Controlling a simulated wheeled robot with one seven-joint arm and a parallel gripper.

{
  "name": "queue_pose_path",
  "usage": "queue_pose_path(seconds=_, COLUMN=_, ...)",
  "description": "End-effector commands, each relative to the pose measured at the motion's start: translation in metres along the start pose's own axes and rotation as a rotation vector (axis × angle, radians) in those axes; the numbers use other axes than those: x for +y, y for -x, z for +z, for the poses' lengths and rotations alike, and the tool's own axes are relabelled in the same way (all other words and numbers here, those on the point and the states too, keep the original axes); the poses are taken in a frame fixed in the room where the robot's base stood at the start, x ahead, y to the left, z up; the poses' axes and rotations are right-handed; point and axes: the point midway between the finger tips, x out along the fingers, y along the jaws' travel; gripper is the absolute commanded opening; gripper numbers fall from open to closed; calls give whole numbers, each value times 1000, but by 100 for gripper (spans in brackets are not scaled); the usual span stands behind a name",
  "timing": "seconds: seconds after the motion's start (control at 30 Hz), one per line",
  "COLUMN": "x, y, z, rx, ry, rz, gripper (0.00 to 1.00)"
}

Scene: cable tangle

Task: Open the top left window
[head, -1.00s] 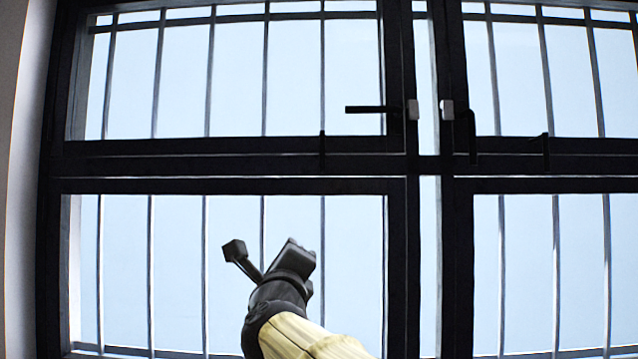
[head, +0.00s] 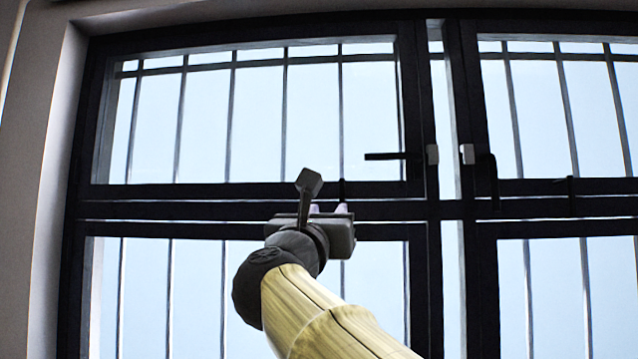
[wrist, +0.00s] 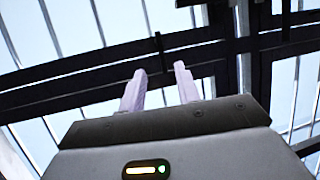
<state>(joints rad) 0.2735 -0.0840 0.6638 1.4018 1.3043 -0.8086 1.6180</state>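The top left window (head: 258,120) has a black frame and a pale pane. It looks shut in its frame. A small black upright catch (head: 341,190) sits on the bottom rail and also shows in the wrist view (wrist: 160,52). My gripper (head: 328,207) is at the height of the rail between upper and lower windows, below and left of the handle. In the wrist view its two pale fingers (wrist: 160,72) stand apart with nothing between them.
Thin vertical bars cross the panes. Lower windows (head: 200,300) lie below, and a grey wall (head: 45,150) is at the left.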

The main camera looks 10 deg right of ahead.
Motion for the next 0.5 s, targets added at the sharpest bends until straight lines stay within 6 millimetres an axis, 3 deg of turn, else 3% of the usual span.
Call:
queue_pose_path(seconds=0.1, x=-1, y=-23, z=5, rx=2, ry=0, rz=-2, gripper=33)
queue_pose_path(seconds=0.5, x=0, y=-84, z=4, rx=2, ry=1, rz=-1, gripper=33)
